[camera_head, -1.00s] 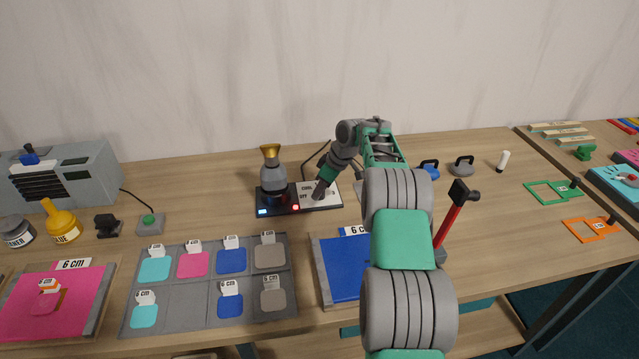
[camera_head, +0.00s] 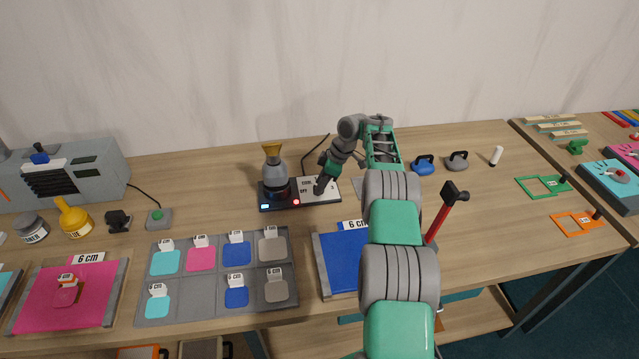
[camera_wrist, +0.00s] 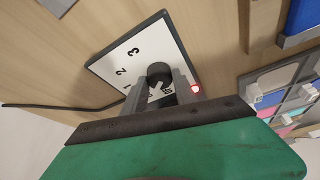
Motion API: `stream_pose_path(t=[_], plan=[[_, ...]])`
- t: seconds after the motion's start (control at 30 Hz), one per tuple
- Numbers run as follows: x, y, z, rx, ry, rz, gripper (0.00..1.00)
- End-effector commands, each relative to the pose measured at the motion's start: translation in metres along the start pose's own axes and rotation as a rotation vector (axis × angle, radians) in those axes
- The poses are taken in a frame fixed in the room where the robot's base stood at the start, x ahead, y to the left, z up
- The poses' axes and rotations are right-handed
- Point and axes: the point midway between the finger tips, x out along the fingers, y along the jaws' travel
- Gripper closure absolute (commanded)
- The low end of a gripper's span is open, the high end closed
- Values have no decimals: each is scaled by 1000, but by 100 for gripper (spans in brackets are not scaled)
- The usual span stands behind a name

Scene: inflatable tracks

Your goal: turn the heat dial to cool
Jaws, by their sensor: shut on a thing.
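The heat dial (camera_wrist: 159,74) is a dark round knob on a white panel (camera_wrist: 130,58) marked with numbers and words. In the wrist view my gripper (camera_wrist: 160,88) has its two grey fingers around the knob, shut on it. A white pointer mark shows between the fingers, and the lettering near it is partly hidden. In the head view the panel (camera_head: 328,188) is the right part of a black heater base, with "COOL" and "OFF" on its left side. My gripper (camera_head: 320,188) covers the dial there. A red light (camera_wrist: 195,88) glows beside the panel.
A grey flask-like vessel with a gold top (camera_head: 273,165) stands on the base, left of the dial. A black cable (camera_wrist: 60,107) runs from the panel. A grey mat with coloured tiles (camera_head: 187,312) and a blue board (camera_head: 340,265) lie in front.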

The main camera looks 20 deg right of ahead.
Motion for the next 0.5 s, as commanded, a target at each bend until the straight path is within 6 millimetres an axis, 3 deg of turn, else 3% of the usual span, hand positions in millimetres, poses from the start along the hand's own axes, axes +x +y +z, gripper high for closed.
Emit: stream_pose_path(t=[0.1, 0.13, 0.37, 0.5], plan=[[0, 0, 0, 1, 0, 0, 100], [0, 0, 0, 1, 0, 0, 66], [0, 0, 0, 1, 0, 0, 47], [0, 0, 0, 1, 0, 0, 45]])
